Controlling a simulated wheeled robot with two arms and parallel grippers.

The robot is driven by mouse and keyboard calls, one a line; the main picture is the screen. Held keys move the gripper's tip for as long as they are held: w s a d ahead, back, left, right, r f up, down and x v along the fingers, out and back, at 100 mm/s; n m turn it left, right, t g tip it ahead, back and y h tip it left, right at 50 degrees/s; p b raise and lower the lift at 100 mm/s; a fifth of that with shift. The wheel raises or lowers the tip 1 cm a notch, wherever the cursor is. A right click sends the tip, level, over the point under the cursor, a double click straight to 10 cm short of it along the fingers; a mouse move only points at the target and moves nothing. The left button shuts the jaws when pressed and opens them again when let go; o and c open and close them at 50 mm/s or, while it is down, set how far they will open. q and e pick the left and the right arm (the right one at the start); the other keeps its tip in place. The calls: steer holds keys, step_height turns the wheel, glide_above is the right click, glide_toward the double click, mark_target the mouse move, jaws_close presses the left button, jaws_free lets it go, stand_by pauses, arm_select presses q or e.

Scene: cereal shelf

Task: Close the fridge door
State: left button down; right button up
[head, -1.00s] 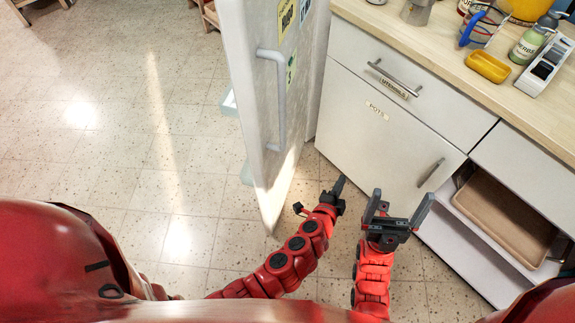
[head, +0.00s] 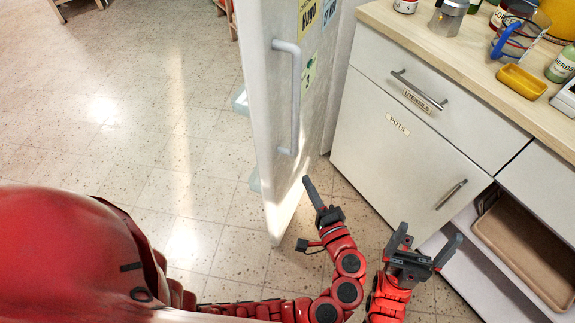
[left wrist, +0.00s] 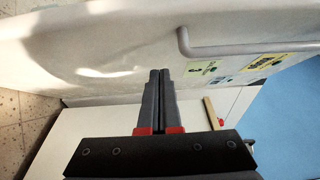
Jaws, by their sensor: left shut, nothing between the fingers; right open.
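The white fridge door (head: 270,85) stands open in the head view, seen nearly edge-on, with a grey vertical handle (head: 295,95) and paper notes on its face. My left gripper (head: 308,184) is shut and empty, close to the lower part of the door's handle side. In the left wrist view, the shut fingers (left wrist: 160,75) point toward the door's surface (left wrist: 110,55), and the handle (left wrist: 185,45) shows at the upper right. I cannot tell whether the fingers touch the door. My right gripper (head: 425,248) is open and empty, in front of the lower cabinet.
A cabinet with a pots door (head: 390,140) and a utensils drawer (head: 430,85) stands to the right. An open lower compartment holds a brown tray (head: 530,245). The counter (head: 470,50) carries jars and a yellow dish (head: 522,82). Tiled floor (head: 130,130) at the left is clear.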

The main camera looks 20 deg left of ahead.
mark_target(280, 155)
arm_select(q)
steer(key=w+a, duration=0.4)
steer(key=a, duration=0.3)
steer(key=shift+w+a, duration=0.15)
steer(key=shift+w, duration=0.1)
steer(key=shift+a, duration=0.15)
